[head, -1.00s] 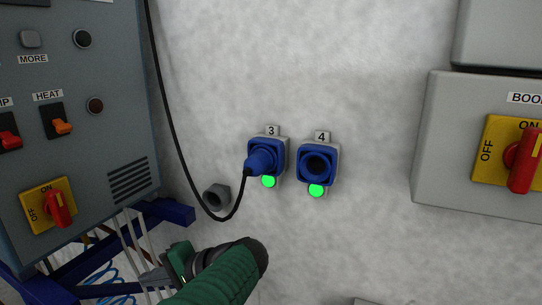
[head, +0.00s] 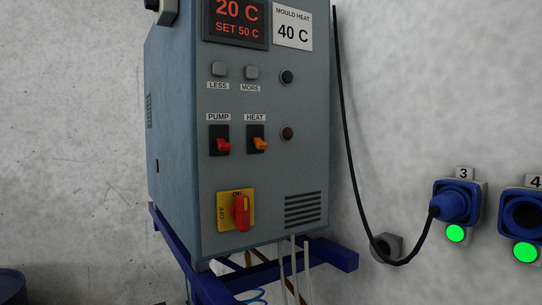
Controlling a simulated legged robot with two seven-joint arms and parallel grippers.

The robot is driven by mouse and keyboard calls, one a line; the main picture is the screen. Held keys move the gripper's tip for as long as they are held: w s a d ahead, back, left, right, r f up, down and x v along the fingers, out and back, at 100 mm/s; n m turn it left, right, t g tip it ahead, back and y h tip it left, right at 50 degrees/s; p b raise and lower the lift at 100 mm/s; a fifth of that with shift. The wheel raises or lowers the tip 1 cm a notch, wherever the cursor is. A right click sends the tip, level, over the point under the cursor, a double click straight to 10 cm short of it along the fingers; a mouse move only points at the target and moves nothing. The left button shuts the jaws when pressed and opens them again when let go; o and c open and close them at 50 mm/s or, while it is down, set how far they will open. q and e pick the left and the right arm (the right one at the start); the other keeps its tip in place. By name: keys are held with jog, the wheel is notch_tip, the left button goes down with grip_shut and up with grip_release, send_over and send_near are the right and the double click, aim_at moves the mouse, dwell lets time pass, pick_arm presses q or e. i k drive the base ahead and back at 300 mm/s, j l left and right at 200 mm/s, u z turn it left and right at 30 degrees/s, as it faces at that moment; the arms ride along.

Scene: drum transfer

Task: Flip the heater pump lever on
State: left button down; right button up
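The grey-blue heater cabinet (head: 270,185) stands in the middle of the head view. Its front carries a red lever (head: 223,145) under the label PUMP. Beside it on the right is an orange lever (head: 260,144) under the label HEAT. Both stick out from black switch plates; I cannot tell for sure which way either is set. Below, a red rotary handle (head: 241,212) sits on a yellow plate, upright with its top toward ON. The display (head: 236,23) reads 20 C, SET 50 C. Neither of my grippers is in view.
A black cable (head: 352,150) hangs right of the cabinet and runs to the blue plug at socket 3 (head: 459,202). Socket 4 (head: 523,212) is empty; both show green lights. A blue frame (head: 335,256) supports the cabinet. The space before the panel looks clear.

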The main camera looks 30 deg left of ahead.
aim_at(222, 146)
jog(key=u, duration=1.4)
